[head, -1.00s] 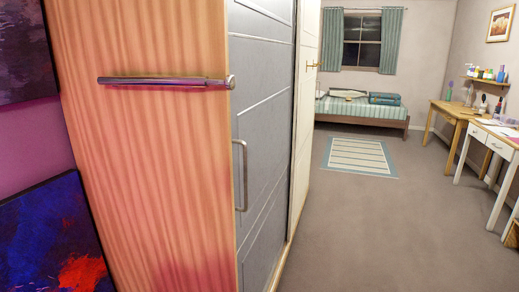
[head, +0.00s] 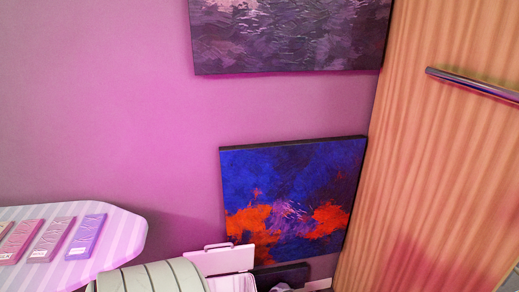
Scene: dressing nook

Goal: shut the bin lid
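A pale pinkish-white container (head: 233,284) shows at the bottom edge of the head view, left of the wooden panel. A flat panel with a small handle, which looks like its raised lid (head: 215,262), stands up at its left. Most of the container is cut off below, so I cannot be sure that it is the bin. A grey, rounded, ribbed thing (head: 155,278) is just left of it, also cut off. Neither of my grippers is in view.
An ironing board (head: 120,232) with several flat coloured packets juts in at the lower left. A blue and orange painting (head: 290,185) leans on the pink wall. A tall wooden panel with a metal rail (head: 470,84) stands at the right. No floor shows.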

